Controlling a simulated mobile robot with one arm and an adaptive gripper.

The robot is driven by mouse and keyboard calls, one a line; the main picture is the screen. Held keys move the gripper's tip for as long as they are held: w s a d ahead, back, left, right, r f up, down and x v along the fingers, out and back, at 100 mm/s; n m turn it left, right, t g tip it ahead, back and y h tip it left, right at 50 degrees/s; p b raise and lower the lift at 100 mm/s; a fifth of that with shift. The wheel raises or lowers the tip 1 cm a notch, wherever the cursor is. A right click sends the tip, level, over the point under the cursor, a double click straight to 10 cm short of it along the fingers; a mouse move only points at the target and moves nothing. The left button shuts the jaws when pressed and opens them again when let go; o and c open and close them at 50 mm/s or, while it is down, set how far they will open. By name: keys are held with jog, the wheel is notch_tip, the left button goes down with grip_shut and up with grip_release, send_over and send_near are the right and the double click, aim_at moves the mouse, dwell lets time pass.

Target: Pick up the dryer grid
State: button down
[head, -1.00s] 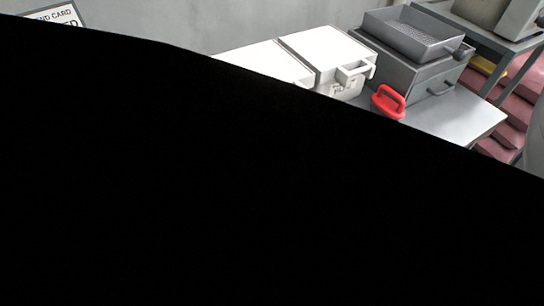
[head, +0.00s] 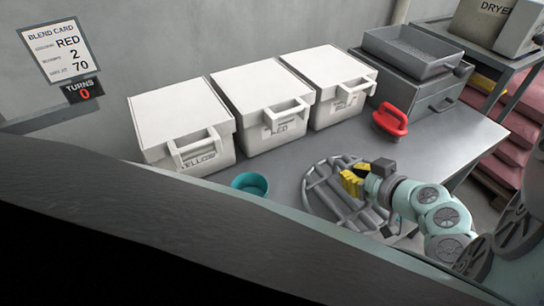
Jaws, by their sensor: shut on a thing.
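The dryer grid (head: 322,190) is a round grey lattice disc near the front of the metal table in the head view. My gripper (head: 352,182), with yellow fingertips, is at the grid's right part and shut on it. My gripper and wrist hide some of the grid's right side. I cannot tell whether the grid rests on the table or is slightly raised.
A teal cup (head: 250,184) stands left of the grid. White lidded bins, yellow (head: 185,120), red (head: 265,100) and a third (head: 330,75), line the wall. A red handled tool (head: 390,120) and a grey drawer box with tray (head: 415,80) stand behind. The dryer (head: 495,22) is back right.

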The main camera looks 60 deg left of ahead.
aim_at(362, 208)
jog(key=shift+s+d+r+b, duration=0.15)
jog(key=shift+s+d+b, duration=0.1)
jog(key=shift+s+d, duration=0.8)
jog(key=shift+s+d+r+b, duration=0.25)
jog(key=shift+s+d, duration=0.45)
jog(key=shift+d, duration=0.55)
jog(key=shift+s+d+r+b, duration=0.1)
jog(key=shift+s+d+b, duration=0.2)
jog(key=shift+s+d, duration=0.75)
jog(key=shift+w+d+r, duration=0.1)
jog(key=shift+w+d, duration=0.05)
